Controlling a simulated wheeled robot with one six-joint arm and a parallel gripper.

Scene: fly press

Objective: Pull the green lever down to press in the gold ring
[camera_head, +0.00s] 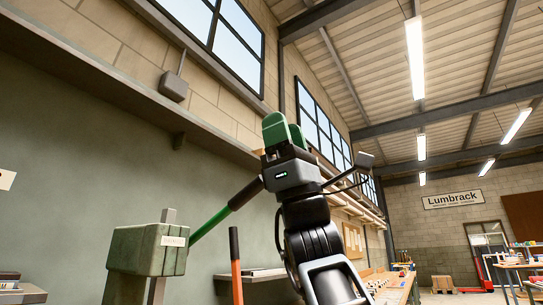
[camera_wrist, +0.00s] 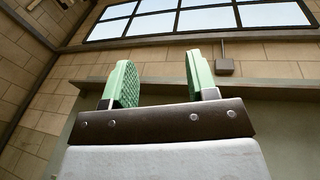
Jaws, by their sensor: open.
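The green press (camera_head: 147,250) stands at the lower left of the head view. Its green lever (camera_head: 210,222) slants up to the right and ends in a black grip (camera_head: 245,193). My gripper (camera_head: 285,125) points upward, with its green-padded fingers above the grip's end. The grip's end meets the outline of my gripper body in the picture; I cannot tell whether they touch. In the wrist view my gripper (camera_wrist: 158,75) is open, with only wall and window between its fingers. The lever does not show there. The gold ring is not visible in either view.
An orange bar with a black top (camera_head: 236,265) stands upright between the press and my arm. A wall ledge (camera_head: 110,75) runs above the press. Workbenches (camera_head: 395,290) stand to the right. The air around my fingers looks clear.

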